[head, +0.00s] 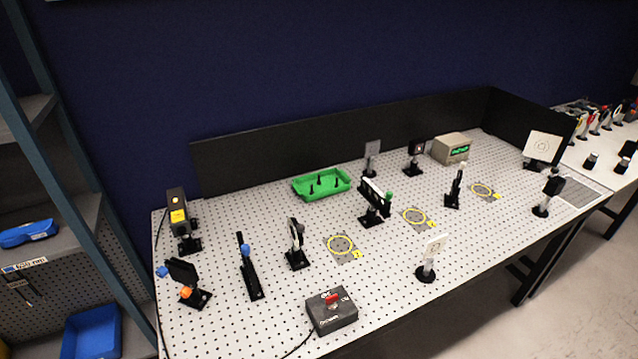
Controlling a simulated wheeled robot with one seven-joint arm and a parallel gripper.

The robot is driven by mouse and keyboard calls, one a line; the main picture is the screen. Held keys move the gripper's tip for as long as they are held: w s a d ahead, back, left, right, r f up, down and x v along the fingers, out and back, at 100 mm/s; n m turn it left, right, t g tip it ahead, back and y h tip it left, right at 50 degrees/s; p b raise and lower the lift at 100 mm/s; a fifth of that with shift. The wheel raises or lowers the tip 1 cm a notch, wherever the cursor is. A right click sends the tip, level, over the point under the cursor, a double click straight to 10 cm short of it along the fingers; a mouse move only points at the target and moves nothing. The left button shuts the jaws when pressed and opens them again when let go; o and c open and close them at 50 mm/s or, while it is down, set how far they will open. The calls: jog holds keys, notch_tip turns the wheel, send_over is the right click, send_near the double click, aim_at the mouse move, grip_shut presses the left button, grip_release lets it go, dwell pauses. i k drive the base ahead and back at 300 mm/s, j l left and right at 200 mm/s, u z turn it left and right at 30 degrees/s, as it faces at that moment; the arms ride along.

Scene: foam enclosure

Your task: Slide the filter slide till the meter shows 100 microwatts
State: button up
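A green tray (321,185) lies near the black back panel (340,143). Several upright optics mounts stand around the slide. A control box with a red switch (331,309) sits at the front edge. Yellow rings (341,246) mark bare spots. Shelves (50,225) stand left.

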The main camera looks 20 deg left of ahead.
aim_at(370, 189)
jog(key=i+u, duration=0.15)
jog(key=u, duration=0.35)
jog(key=i+l+u, duration=0.1)
jog(key=u, duration=0.35)
jog(key=i+l+u, duration=0.1)
jog(key=u, duration=0.4)
jog(key=i+l+u, duration=0.1)
jog(key=u, duration=0.35)
jog(key=l+u, duration=0.25)
jog(key=u, duration=0.25)
jog(key=i+l+u, duration=0.1)
jog(key=l+u, duration=0.35)
jog(key=u, duration=0.25)
jog(key=i+l, duration=0.05)
